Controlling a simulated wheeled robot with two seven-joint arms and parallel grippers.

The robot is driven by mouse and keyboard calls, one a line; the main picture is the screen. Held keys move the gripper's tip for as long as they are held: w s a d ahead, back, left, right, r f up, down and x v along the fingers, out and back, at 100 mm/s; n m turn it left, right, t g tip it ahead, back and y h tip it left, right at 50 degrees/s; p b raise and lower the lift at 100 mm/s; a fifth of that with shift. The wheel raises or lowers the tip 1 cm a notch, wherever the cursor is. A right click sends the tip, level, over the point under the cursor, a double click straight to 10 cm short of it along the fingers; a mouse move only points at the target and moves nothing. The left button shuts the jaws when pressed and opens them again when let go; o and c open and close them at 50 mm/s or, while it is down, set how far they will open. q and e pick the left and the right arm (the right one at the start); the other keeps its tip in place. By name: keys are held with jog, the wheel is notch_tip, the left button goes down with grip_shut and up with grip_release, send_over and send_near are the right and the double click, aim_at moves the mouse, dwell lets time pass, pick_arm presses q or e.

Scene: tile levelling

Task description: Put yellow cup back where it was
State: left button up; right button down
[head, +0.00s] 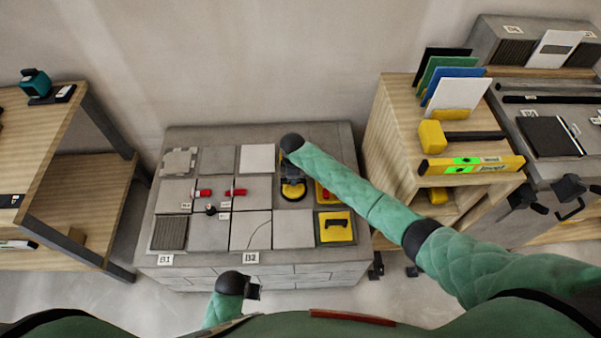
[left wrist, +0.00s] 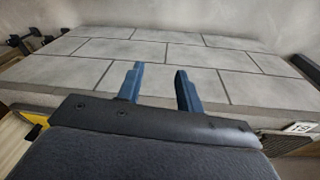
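A yellow cup (head: 293,190) with a black part on top sits at the tiled bench top, right of centre. My right gripper (head: 291,172) is directly over it, seen from above and behind its own wrist. Its fingers blend with the dark top of the cup, so I cannot tell whether they are shut on it or whether the cup touches the tile. My left gripper (head: 252,291) is low in front of the bench, away from the cup. In the left wrist view its two blue fingers (left wrist: 160,88) stand apart with nothing between them.
The bench (head: 205,261) carries grey tiles, red clips (head: 236,193) and a yellow-and-black tool (head: 336,227). Another red-and-yellow item (head: 325,193) is partly behind my right forearm. A wooden shelf (head: 398,140) with a mallet (head: 433,136) and a level (head: 472,165) stands close on the right.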

jog(key=shift+a, duration=0.1)
jog(key=shift+f, duration=0.1)
pick_arm(q)
jog(key=shift+s+a, duration=0.3)
pick_arm(e)
jog(key=c, duration=1.6)
grip_release()
jog(key=shift+f, duration=0.1)
jog(key=o, duration=0.3)
pick_arm(q)
jog(key=shift+w+d+r, duration=0.15)
jog(key=shift+w+r, duration=0.35)
jog(key=shift+s+f, duration=0.1)
